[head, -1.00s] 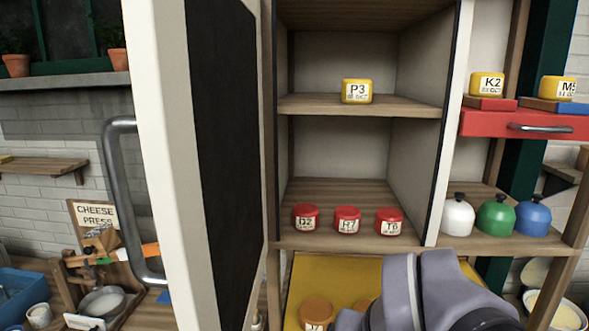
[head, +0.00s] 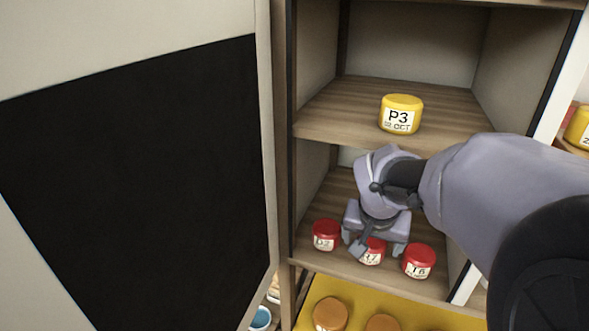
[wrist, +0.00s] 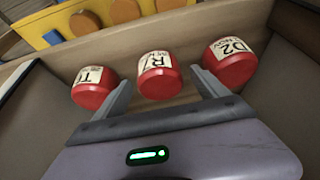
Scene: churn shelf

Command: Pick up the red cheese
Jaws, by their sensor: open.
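Three red cheeses stand in a row on the lower shelf (head: 345,192). They are labelled D2 (head: 326,235), R7 (head: 371,252) and T6 (head: 419,261). My gripper (head: 376,250) is open over the middle one, R7, and partly hides it in the head view. In the wrist view R7 (wrist: 159,80) sits between the spread fingers (wrist: 162,92), with T6 (wrist: 92,88) outside the left finger and D2 (wrist: 230,64) outside the right finger. Both neighbours are very close to the fingers. I cannot tell whether the fingers touch any cheese.
A yellow cheese P3 (head: 401,114) stands on the shelf above. The open cabinet door (head: 140,170) fills the left side. Orange cheeses (head: 330,313) sit on a yellow surface (head: 420,318) below. Side walls bound the shelf closely.

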